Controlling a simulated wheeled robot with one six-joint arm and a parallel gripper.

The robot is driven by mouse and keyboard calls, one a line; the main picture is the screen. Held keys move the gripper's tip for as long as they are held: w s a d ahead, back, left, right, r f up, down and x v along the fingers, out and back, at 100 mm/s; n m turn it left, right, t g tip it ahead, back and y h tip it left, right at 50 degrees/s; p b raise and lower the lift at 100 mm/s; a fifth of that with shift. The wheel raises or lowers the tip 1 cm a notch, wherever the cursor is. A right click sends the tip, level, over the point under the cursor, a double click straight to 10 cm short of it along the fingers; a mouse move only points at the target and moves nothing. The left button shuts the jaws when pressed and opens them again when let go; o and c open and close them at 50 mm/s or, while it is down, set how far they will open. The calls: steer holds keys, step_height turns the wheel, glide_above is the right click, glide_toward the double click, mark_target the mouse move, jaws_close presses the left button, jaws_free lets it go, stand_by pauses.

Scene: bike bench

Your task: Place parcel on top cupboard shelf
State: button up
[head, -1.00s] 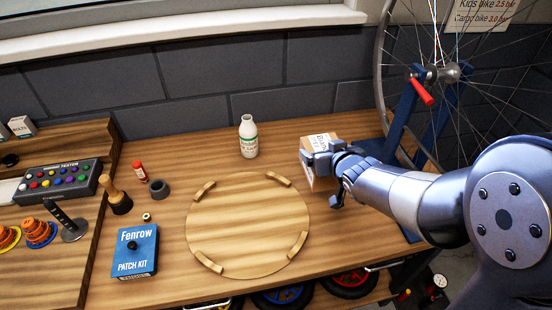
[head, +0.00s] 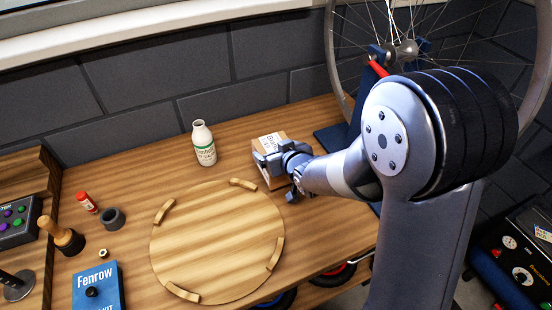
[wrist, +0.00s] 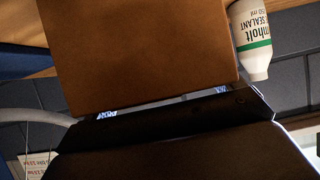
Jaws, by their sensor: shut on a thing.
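The parcel (head: 272,151) is a small cardboard box with a white printed label on top. It is at the bench's back right in the head view, right of the white bottle. My gripper (head: 277,163) is shut on the parcel, and my arm reaches in from the right. In the wrist view the parcel's brown face (wrist: 140,55) fills the upper middle, against the dark gripper (wrist: 165,120). I cannot tell whether the parcel touches the bench. No cupboard shelf can be made out in these frames.
A white sealant bottle (head: 204,143) stands left of the parcel. A round wooden board (head: 215,245) with raised edge pieces lies in front. A blue patch kit (head: 97,288), a red-capped bottle (head: 86,203) and a dark ring (head: 112,219) are at left. A bicycle wheel (head: 350,60) stands behind my arm.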

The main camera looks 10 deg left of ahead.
steer(key=shift+f, duration=1.25)
steer(key=shift+f, duration=0.2)
steer(key=o, duration=1.3)
steer(key=shift+r, duration=0.1)
